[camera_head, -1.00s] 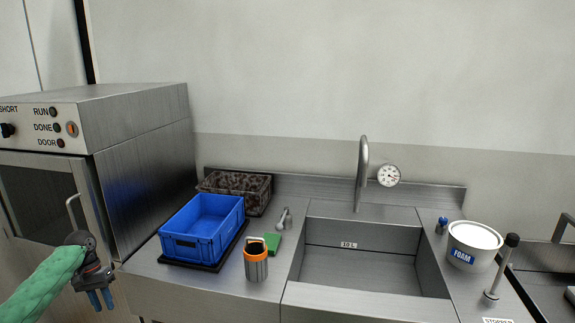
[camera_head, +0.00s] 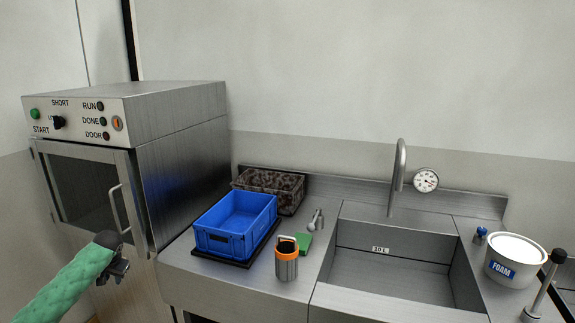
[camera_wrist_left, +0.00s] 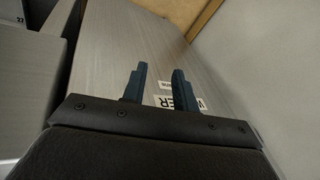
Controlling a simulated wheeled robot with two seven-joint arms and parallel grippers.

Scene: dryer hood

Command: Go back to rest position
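My left gripper (camera_head: 113,273) is at the lower left of the head view, at the end of the green-sleeved arm. It is in front of the dryer door (camera_head: 88,190), near its handle in the picture; I cannot tell the gap. In the left wrist view, its two dark blue fingers (camera_wrist_left: 159,84) stand apart with nothing between them. Beyond them is a grey brushed surface with a partly hidden label (camera_wrist_left: 185,95). My right gripper is not in view.
The dryer hood (camera_head: 170,115) stands left of the counter. On the counter are a blue crate (camera_head: 222,243), a dark mottled basket (camera_head: 270,185), an orange-rimmed container (camera_head: 286,267) and a green pad (camera_head: 304,242). Right are the sink (camera_head: 395,280), tap (camera_head: 396,175) and FOAM tub (camera_head: 512,262).

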